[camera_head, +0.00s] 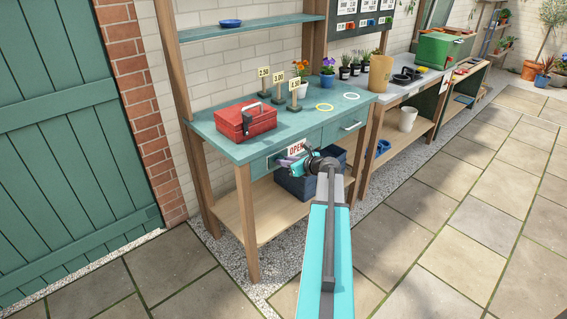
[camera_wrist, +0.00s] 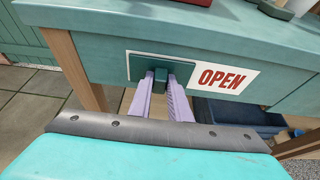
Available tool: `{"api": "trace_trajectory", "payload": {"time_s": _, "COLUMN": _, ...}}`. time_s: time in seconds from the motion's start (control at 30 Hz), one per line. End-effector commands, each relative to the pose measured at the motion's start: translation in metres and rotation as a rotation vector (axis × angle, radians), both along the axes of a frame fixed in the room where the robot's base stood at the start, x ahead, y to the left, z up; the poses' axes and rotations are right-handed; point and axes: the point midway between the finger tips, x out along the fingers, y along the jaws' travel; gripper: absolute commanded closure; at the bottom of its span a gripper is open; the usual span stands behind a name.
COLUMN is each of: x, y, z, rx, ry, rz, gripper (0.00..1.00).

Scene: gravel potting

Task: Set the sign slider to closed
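The sign slider is a dark green plate (camera_wrist: 137,67) with a small block-like knob (camera_wrist: 160,75). It covers the left part of a white sign board on the front of the teal bench. The right part of the sign (camera_wrist: 222,79) is uncovered and reads OPEN in red. The sign (camera_head: 297,147) also shows in the head view, below the bench top's front edge. My gripper (camera_wrist: 162,80) has its two lilac fingers on either side of the knob, with no clear gap seen. In the head view my gripper (camera_head: 287,163) is at the sign's left, its fingertips hard to make out.
A red toolbox (camera_head: 246,121) stands on the bench top (camera_head: 215,130) above the sign. A dark blue crate (camera_head: 298,187) sits on the lower shelf (camera_head: 234,212) behind my gripper. A drawer handle (camera_head: 352,126) is to the right. Paving in front is open.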

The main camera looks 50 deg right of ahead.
Motion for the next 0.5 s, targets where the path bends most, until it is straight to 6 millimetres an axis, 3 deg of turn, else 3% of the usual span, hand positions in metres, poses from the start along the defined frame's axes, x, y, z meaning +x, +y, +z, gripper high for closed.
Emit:
{"api": "trace_trajectory", "payload": {"time_s": 0.27, "x": 0.000, "y": -0.001, "z": 0.000, "rx": 0.000, "ry": 0.000, "rz": 0.000, "gripper": 1.00}}
{"api": "trace_trajectory", "payload": {"time_s": 0.5, "x": 0.000, "y": -0.018, "z": 0.001, "rx": -0.001, "ry": 0.000, "rz": -0.002, "gripper": 1.00}}
